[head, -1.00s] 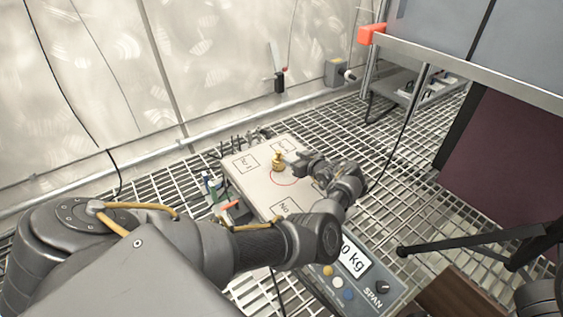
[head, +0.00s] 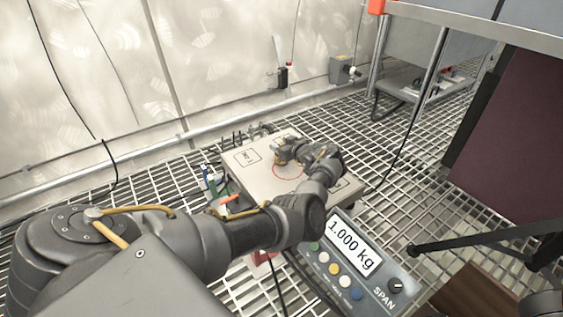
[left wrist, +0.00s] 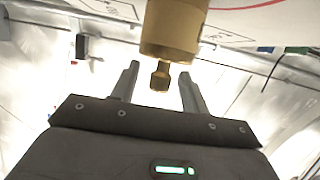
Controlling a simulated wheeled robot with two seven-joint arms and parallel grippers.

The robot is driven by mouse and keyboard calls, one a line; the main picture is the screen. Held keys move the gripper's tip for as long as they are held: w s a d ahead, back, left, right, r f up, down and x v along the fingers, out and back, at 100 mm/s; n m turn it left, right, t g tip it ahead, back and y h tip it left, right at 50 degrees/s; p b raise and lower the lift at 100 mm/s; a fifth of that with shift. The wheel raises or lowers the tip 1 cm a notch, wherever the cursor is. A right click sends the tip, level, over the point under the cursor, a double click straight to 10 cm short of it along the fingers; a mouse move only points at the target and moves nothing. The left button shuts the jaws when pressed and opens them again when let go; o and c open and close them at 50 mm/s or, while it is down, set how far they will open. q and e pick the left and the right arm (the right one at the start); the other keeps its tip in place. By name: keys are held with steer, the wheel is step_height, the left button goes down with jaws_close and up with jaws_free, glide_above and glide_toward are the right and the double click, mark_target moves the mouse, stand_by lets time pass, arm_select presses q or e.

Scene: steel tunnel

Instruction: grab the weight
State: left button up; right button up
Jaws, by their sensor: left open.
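The brass weight (left wrist: 175,28) has a wide body and a narrow knob. In the left wrist view it comes in from the top edge, knob downward in the picture. My left gripper (left wrist: 158,75) is open, and the knob shows between its two fingers. I cannot tell whether either finger touches it. In the head view my left gripper (head: 281,152) is at the weight on the pale scale plate (head: 262,184) and hides most of it. The scale's display (head: 352,246) reads 1.000 kg. My right gripper is out of view.
A metal grid floor (head: 420,160) surrounds the scale. A wall with a low pipe (head: 130,157) runs behind it. A steel-framed table (head: 500,35) and a dark maroon panel (head: 515,150) stand to the right. Cables and small coloured items (head: 215,190) lie left of the plate.

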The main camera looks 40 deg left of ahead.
arm_select(q)
steer(key=shift+r, duration=0.1)
jaws_close()
stand_by(1.2)
steer(key=shift+r, duration=0.1)
